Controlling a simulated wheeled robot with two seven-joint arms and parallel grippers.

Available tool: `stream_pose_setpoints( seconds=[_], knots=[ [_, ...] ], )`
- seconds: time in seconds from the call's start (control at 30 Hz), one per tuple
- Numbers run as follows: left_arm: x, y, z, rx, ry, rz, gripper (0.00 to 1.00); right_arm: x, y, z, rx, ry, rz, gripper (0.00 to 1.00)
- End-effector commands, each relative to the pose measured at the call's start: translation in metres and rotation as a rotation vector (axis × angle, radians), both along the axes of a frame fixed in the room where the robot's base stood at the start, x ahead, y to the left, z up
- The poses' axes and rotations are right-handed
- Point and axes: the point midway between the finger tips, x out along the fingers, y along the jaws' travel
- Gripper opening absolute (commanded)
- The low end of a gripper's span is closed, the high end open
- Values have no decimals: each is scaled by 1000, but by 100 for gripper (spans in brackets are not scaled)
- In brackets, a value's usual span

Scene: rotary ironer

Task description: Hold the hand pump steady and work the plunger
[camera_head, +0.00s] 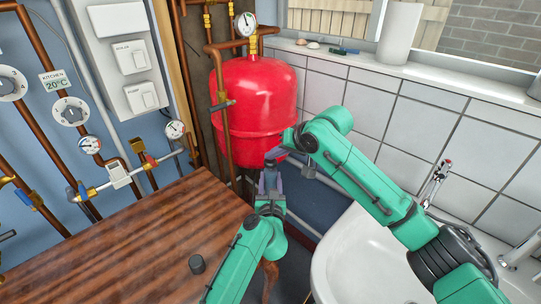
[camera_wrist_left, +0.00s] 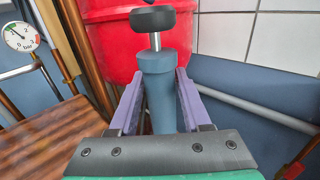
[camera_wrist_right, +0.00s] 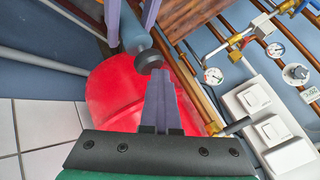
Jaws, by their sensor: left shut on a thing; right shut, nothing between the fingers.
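The hand pump is a blue-grey cylinder (camera_wrist_left: 158,90) with a short silver rod (camera_wrist_left: 155,41) and a black plunger knob (camera_wrist_left: 152,18) on top. My left gripper (camera_head: 270,186) is shut on the pump's body, with purple fingers on both sides of it. The pump and knob (camera_wrist_right: 149,61) also show in the right wrist view. My right gripper (camera_wrist_right: 159,80) is shut and empty, its fingertips close to the knob. I cannot tell whether they touch it. In the head view the knob is hard to make out between the two grippers.
A red tank (camera_head: 258,95) stands right behind the pump. A white sink (camera_head: 360,260) is at the right. Copper pipes and gauges (camera_head: 90,145) line the left wall.

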Motion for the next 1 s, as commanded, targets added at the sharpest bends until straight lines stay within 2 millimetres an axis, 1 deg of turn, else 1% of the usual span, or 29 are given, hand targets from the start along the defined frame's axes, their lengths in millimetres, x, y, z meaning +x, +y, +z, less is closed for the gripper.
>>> stream_pose_setpoints(
  seconds=[0.03, 0.73, 1.0],
  knots=[
    [0, -1, 1, 0, -2, -1, 0, -1, 0, -3, -2, 5, 1, 0],
    [0, -1, 1, 0, -2, -1, 0, 0, 0, -12, -3, 5, 0, 0],
    [0, -1, 1, -1, -3, -1, 0, -1, -1, -12, -4, 6, -1, 0]
  ],
)
